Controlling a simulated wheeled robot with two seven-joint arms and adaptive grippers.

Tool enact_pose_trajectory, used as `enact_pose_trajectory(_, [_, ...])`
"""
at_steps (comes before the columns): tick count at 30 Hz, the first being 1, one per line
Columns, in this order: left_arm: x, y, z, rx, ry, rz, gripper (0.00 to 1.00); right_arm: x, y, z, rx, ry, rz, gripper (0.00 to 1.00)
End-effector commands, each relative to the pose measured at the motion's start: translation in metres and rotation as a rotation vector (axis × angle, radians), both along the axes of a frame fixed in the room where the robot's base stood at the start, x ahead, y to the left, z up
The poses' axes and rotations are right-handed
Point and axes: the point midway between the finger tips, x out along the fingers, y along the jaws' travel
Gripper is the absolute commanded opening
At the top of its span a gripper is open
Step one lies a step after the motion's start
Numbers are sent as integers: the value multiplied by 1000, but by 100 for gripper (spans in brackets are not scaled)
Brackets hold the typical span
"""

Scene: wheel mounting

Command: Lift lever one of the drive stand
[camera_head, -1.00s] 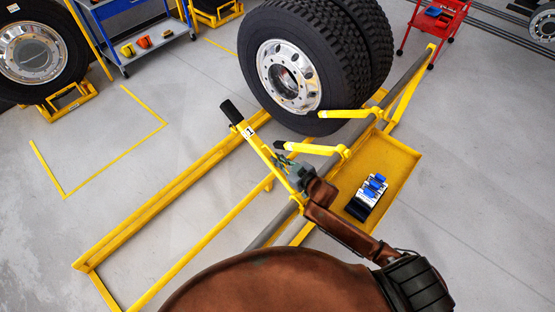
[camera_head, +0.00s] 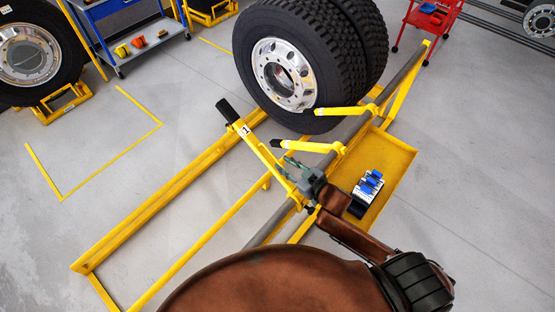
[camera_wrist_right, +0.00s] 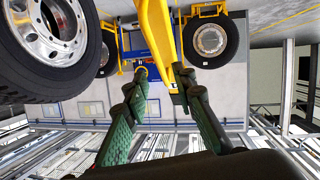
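Lever one (camera_head: 262,150) is a yellow bar with a black grip and a label "1". It slants from the upper left down to the tube of the yellow drive stand (camera_head: 160,215). My right gripper (camera_head: 285,168) is at the lower part of this lever, near the tube. In the right wrist view the two green fingers of the gripper (camera_wrist_right: 160,75) are spread, and the yellow lever (camera_wrist_right: 155,35) runs between them, closer to the right finger. Whether a finger touches it I cannot tell. My left gripper is not in view.
Two more yellow levers (camera_head: 310,146) lie to the right. A large double wheel (camera_head: 320,60) stands behind the stand. A yellow tray (camera_head: 395,158) holds a box with blue parts (camera_head: 367,188). A blue cart (camera_head: 135,35) and a red trolley (camera_head: 425,22) stand farther back.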

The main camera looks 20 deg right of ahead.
Motion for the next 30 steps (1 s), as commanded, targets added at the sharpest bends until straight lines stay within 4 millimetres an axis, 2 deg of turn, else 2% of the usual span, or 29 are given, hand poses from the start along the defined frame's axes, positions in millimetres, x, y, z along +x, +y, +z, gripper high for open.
enact_pose_trajectory(1, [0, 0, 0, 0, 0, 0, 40, -11, -4, 3, -1, 1, -1, 24])
enact_pose_trajectory(4, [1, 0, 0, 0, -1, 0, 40, -27, -9, 8, -1, 2, 0, 24])
enact_pose_trajectory(10, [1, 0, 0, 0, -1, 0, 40, -44, -15, 16, 0, 0, -1, 24])
enact_pose_trajectory(30, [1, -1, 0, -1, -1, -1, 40, -48, -17, 16, -1, 5, -8, 24])
